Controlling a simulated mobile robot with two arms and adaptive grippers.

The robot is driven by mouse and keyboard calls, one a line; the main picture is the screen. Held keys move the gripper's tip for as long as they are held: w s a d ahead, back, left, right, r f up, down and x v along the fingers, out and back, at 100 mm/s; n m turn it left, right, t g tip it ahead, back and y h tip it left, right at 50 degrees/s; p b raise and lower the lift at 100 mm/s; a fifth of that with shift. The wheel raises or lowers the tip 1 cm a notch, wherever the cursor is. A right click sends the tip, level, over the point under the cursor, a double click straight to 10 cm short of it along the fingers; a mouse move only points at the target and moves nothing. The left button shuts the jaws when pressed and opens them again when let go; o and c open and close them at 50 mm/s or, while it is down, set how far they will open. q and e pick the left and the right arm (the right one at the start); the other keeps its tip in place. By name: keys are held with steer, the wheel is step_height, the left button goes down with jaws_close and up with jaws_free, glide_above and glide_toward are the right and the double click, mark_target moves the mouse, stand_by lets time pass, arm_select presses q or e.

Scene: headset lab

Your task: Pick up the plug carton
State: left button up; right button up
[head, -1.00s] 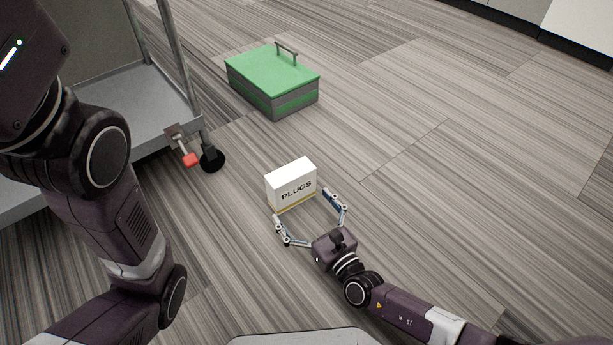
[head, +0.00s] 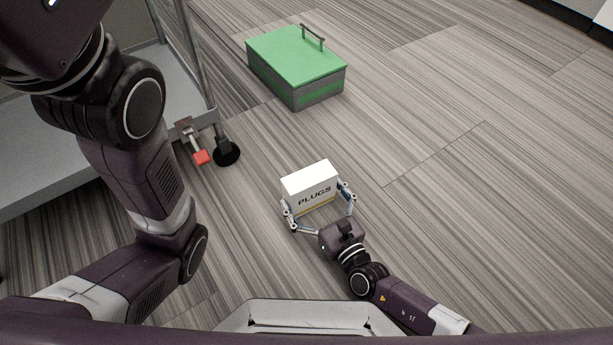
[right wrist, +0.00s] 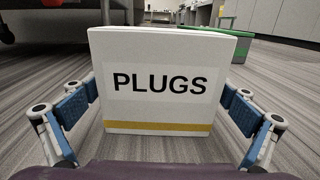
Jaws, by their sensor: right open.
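The plug carton (head: 311,187) is a white box marked PLUGS with a yellow stripe near its base. It stands upright on the floor in the middle of the head view. My right gripper (head: 319,203) is open, with one finger at each side of the carton. In the right wrist view the carton (right wrist: 160,82) fills the middle between the blue-padded fingers (right wrist: 160,108). A gap seems to show at its lower sides, so I see no firm hold. My left arm comes in from the left, but its gripper is out of view.
A green-lidded grey case (head: 296,66) with a handle stands behind the carton. A grey cart (head: 100,125) is at the left, with a black caster (head: 227,152) and a red pedal (head: 201,157). The floor to the right is clear.

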steer(key=shift+w+a, duration=0.2)
steer(key=shift+w, duration=0.15)
steer(key=shift+s, duration=0.1)
steer(key=shift+c, duration=0.8)
steer(key=c, duration=0.8)
steer(key=shift+r, duration=0.1)
steer(key=shift+c, duration=0.7)
